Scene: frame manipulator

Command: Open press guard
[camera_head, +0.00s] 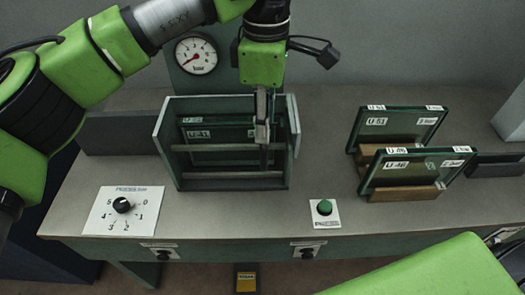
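The press is a grey-green frame (167,140) with two side walls, standing at the back middle of the bench. A dark glass pane (222,133) with a white label sits inside it. Horizontal bars (225,175) cross its lower front. I cannot tell for sure which part is the guard. My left gripper (262,138) reaches down from above at the right part of the frame, its narrow fingers in front of the pane. Contact is unclear, and so is whether the fingers are open or shut. My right gripper is out of view.
A dial plate (123,210) lies front left and a green button (324,207) front right of the press. A pressure gauge (196,55) is behind. Labelled glass panes (398,123) stand in wooden holders at right. A pedal (246,281) is below. The bench between press and panes is clear.

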